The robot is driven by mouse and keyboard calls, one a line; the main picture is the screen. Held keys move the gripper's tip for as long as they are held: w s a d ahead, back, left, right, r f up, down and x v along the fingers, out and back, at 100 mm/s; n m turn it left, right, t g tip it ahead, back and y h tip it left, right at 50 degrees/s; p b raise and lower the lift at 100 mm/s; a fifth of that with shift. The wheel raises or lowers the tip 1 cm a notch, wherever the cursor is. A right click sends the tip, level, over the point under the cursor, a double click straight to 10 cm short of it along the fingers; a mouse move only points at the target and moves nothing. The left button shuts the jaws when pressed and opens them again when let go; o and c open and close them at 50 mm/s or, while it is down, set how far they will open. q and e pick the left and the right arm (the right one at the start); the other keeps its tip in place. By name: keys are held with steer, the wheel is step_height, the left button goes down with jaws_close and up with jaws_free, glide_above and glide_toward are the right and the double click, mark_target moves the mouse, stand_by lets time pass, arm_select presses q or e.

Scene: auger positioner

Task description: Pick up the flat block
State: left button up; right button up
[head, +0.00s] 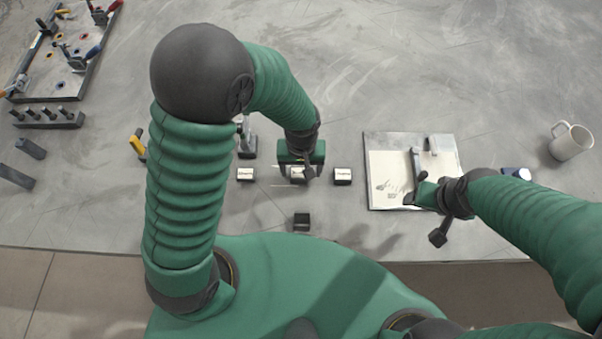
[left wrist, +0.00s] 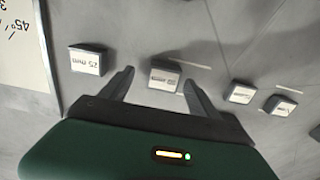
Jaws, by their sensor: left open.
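Several small dark blocks with white labelled tops stand in a row on the grey table. The middle block (head: 297,173) is under my left gripper (head: 300,177). In the left wrist view this labelled block (left wrist: 164,77) lies between the fingertips of my open left gripper (left wrist: 158,84), with gaps beside it. A block marked 25 mm (left wrist: 86,60) is beside it, at the right of the row in the head view (head: 342,176). Which one is the flat block I cannot tell. My right gripper (head: 428,194) is over the board at the right; its jaws are unclear.
Another labelled block (head: 245,174) is at the row's left end. A dark, open-looking block (head: 302,222) sits near the table's front edge. A board with a paper sheet (head: 385,165) and a white mug (head: 570,141) are at the right. A fixture plate (head: 65,84) with clamps is at the left.

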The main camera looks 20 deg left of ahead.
arm_select(q)
step_height(320, 180, down, 2)
steer(key=shift+a+f, duration=0.1)
steer(key=shift+a, duration=0.25)
steer(key=shift+d, duration=0.1)
jaws_close()
